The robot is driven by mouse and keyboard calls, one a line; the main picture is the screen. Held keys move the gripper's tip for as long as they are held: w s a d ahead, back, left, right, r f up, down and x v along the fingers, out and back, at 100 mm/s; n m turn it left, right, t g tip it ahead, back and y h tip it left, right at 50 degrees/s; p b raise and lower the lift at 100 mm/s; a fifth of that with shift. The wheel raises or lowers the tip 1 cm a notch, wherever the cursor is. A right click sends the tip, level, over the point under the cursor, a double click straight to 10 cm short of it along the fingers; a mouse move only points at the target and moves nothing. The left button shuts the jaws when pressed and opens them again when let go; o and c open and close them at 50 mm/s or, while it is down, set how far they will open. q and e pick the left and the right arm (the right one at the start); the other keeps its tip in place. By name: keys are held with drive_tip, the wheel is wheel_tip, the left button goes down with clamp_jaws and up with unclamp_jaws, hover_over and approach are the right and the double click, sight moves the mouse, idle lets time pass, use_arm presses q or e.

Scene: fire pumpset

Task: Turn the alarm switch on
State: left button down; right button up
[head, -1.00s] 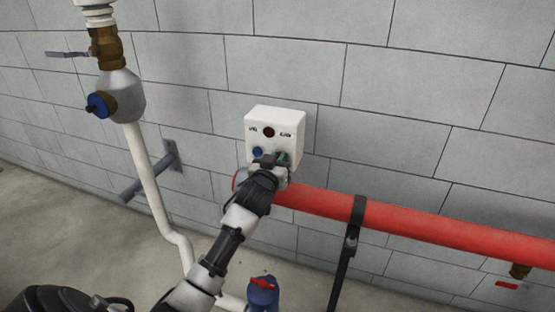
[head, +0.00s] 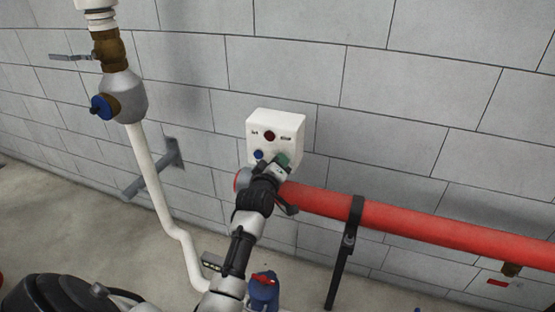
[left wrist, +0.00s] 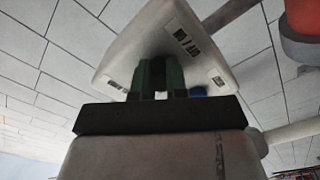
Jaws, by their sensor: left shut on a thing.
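The white alarm box (head: 292,130) is fixed to the block wall, with a dark red round light (head: 270,136) and a blue button (head: 258,155) on its face. My left gripper (head: 281,162) reaches up to the lower right of this face. Its green fingers (left wrist: 160,76) are close together against the box (left wrist: 150,40) in the left wrist view. They are shut on the alarm switch, which is mostly hidden by the fingers. The blue button (left wrist: 198,91) shows just right of the fingers there. My right gripper is not in view.
A red pipe (head: 420,222) runs right from just below the box, on a black support (head: 345,250). A white pipe (head: 150,185) with a brass valve (head: 110,50) stands to the left. A blue valve with a red handle (head: 263,290) is low in front.

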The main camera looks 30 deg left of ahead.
use_arm(q)
drive_tip(key=shift+d+f+n, duration=0.15)
drive_tip(key=shift+f+n, duration=0.1)
drive_tip(key=shift+n, duration=0.35)
drive_tip(key=c, duration=1.4)
unclamp_jaws()
drive_tip(key=shift+c, duration=0.2)
drive_tip(key=shift+o, duration=1.3)
drive_tip(key=shift+d+r, duration=0.1)
drive_tip(key=shift+o, duration=0.2)
drive_tip(key=shift+s+r, duration=0.15)
drive_tip(key=b+v, duration=0.1)
drive_tip(key=v, duration=1)
